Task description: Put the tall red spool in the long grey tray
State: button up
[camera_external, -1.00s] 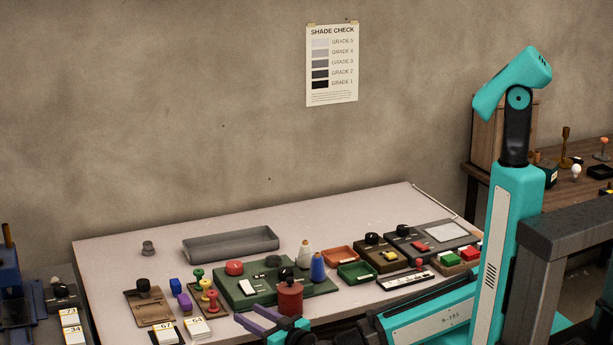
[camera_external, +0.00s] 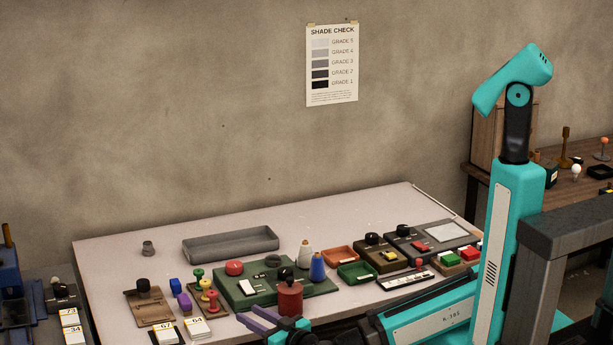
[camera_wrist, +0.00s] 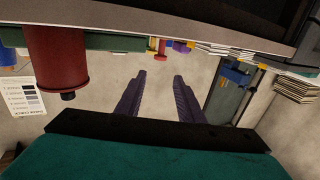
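The tall red spool (camera_external: 290,299) stands upright at the front of the bench, just in front of the green control panel. It also shows upside down at the upper left of the wrist view (camera_wrist: 55,58). The long grey tray (camera_external: 232,252) lies empty near the back of the bench, left of centre; I do not see it in the wrist view. My gripper (camera_external: 244,313) has purple fingers and is at the bench's front edge, left of the spool and apart from it. In the wrist view my gripper (camera_wrist: 160,74) is open with nothing between its fingers.
The green panel (camera_external: 247,291) with a red knob lies between spool and tray. White and blue cones (camera_external: 317,268) stand behind the spool. Yellow, green and red pegs (camera_external: 204,290) stand to its left.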

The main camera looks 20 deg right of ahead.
jog(key=w+d+r+m+g+h+p, duration=0.1)
jog(key=w+m+h, duration=0.1)
jog(key=w, duration=0.3)
jog(key=w+d+r+m+g+h+p, duration=0.1)
jog(key=w+m+h+p, duration=0.1)
jog(key=w+m+h, duration=0.1)
jog(key=w+d+r+m+g+h+p, duration=0.1)
jog(key=w+m+g+h, duration=0.1)
jog(key=w, duration=0.5)
jog(key=shift+d+r+m+h, duration=0.15)
jog(key=shift+m+h, duration=0.1)
jog(key=shift+h, duration=0.25)
jog(key=shift+d+r+m+h, duration=0.1)
jog(key=shift+m+h, duration=0.15)
jog(key=shift+h, duration=0.25)
jog(key=shift+w+m+g+h+p, duration=0.3)
jog(key=shift+w+m+g+p, duration=0.25)
jog(key=shift+g, duration=0.25)
jog(key=shift+w+a+r+m+g, duration=0.2)
jog(key=shift+w+m+g, duration=0.25)
jog(key=shift+g, duration=0.35)
jog(key=shift+w+a+r+m+g+p, duration=0.1)
jog(key=shift+a+r+m+g+p, duration=0.1)
jog(key=shift+a+m+g+p, duration=0.6)
jog(key=s+a+r+m+g+y, duration=0.1)
jog(key=s+a+r+g+y, duration=0.1)
jog(key=a+r+g, duration=0.5)
jog(key=shift+a+r+g+y, duration=0.4)
jog(key=shift+a, duration=0.05)
